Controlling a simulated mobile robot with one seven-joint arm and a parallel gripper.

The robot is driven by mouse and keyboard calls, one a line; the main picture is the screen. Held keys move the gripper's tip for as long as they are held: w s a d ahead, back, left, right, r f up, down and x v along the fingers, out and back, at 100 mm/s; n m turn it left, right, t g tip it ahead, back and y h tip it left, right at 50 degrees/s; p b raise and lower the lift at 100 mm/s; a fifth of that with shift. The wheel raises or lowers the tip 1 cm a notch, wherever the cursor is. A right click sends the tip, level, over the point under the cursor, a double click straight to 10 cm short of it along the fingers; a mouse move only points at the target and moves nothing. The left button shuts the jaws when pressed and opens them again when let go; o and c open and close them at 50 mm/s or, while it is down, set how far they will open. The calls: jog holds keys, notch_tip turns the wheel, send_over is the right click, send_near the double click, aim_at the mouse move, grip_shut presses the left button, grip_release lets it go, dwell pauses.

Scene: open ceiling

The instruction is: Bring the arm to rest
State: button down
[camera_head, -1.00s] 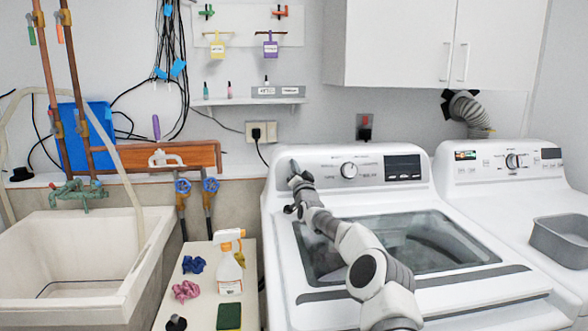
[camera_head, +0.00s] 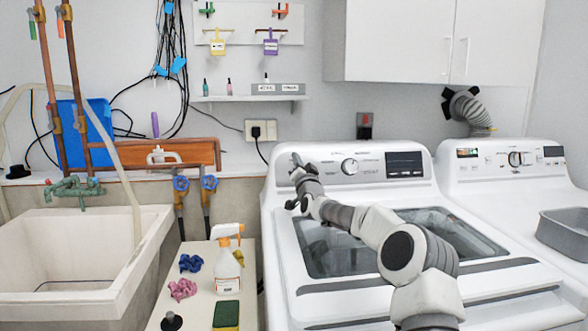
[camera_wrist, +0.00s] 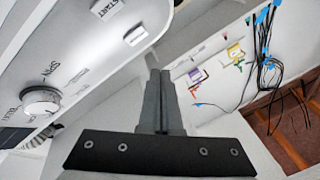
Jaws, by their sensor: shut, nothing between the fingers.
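My arm reaches over the left washing machine (camera_head: 285,240) in the head view. My gripper (camera_head: 295,159) is near the left end of that machine's control panel, left of the round knob (camera_head: 350,166). In the wrist view my gripper (camera_wrist: 158,75) has its two dark fingers together, with nothing between them. The panel lies to the left of the fingers there, with a START button (camera_wrist: 108,8) and the knob (camera_wrist: 40,101). I cannot tell whether the fingertips touch the panel.
A second machine (camera_head: 490,200) with a grey bin (camera_head: 563,232) stands at the right. A sink (camera_head: 75,250) is at the left. A narrow counter (camera_head: 195,310) holds a spray bottle (camera_head: 227,265), scrunchies and a sponge (camera_head: 226,315). A shelf (camera_head: 245,98) and cabinet (camera_head: 400,45) are above.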

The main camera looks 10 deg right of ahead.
jog(key=shift+s+r, duration=0.1)
jog(key=shift+s, duration=0.45)
jog(key=s+a+n+g+y, duration=0.3)
jog(key=s+a+n+g, duration=0.4)
jog(key=s+a, duration=0.6)
jog(key=s+d+f+g+h, duration=0.1)
jog(key=s+d+f+g, duration=0.2)
jog(key=s, duration=1.3)
jog(key=s+d+f+g+h, duration=0.2)
jog(key=s+d+f, duration=0.3)
jog(key=s, duration=1.1)
jog(key=s+d+f+g+h, duration=0.1)
jog(key=s+d+f+g, duration=0.2)
jog(key=s, duration=1.3)
notch_tip(320, 180, down, 3)
jog(key=shift+d+r+g, duration=0.2)
jog(key=shift+d+g, duration=0.2)
jog(key=shift+d, duration=0.7)
